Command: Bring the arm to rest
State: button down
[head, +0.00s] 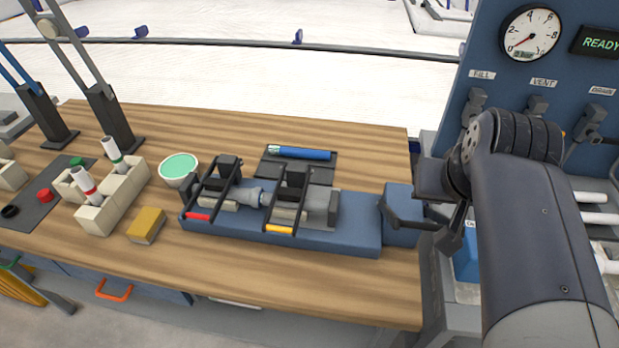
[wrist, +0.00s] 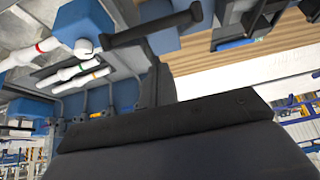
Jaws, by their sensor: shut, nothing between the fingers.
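My arm reaches in from the lower right of the head view, with its dark wrist above the right end of the workbench. My gripper (head: 452,232) shows small and dark below the wrist, partly hidden by the arm. It is shut with nothing in it. It is close to the black lever handle (head: 404,213) at the right end of the blue clamp fixture (head: 345,232); I cannot tell whether they touch. In the wrist view a large dark part of my own arm fills the lower middle, and the fingertips are not clear there.
The wooden bench (head: 330,295) is clear in front. A blue pipe (head: 300,153) lies on a dark pad behind the fixture. A green-topped cup (head: 179,168), a yellow sponge (head: 147,224) and a beige block rack (head: 97,217) stand left. A blue gauge panel (head: 482,38) rises at right.

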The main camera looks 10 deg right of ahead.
jog(key=shift+p+v, duration=0.35)
jog(key=shift+v, duration=0.75)
jog(key=shift+w, duration=0.2)
notch_tip(320, 180, down, 8)
jog(key=w+b, duration=0.2)
jog(key=b, duration=0.5)
jog(key=shift+d, duration=0.3)
jog(key=shift+w+r, duration=0.1)
